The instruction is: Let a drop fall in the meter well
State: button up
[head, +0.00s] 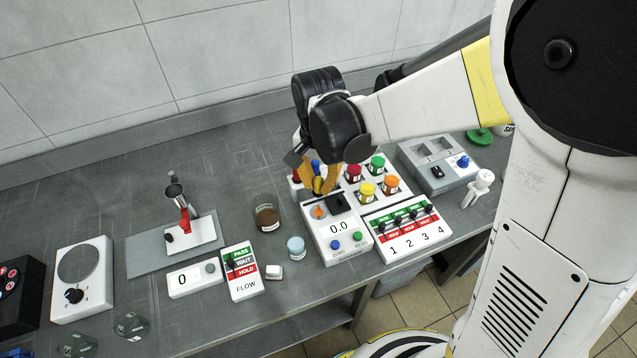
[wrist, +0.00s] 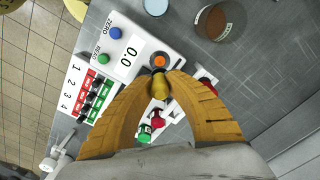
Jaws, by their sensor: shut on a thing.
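The meter (head: 337,228) is a white box reading 0.0, with a blue ZERO button and a green READ button. Its round well (head: 318,212) has a grey rim and an orange centre. The well also shows in the wrist view (wrist: 159,61), just beyond my fingertips. My gripper (head: 319,190) points down over the back of the meter. In the wrist view, its two yellow fingers (wrist: 160,85) are shut on a small dull-yellow thing (wrist: 160,81), which may be a dropper bulb. Its lower end is hidden. I cannot tell whether it touches the well.
Red, green, yellow and orange-topped bottles (head: 367,190) stand close right of my gripper. A four-switch PASS/HOLD panel (head: 409,233) adjoins the meter. A brown jar (head: 267,217) and a pale-blue-capped jar (head: 296,248) stand left. The bench behind them is clear.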

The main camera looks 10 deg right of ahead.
jog(key=shift+r+p, duration=1.85)
jog(key=shift+r, duration=0.95)
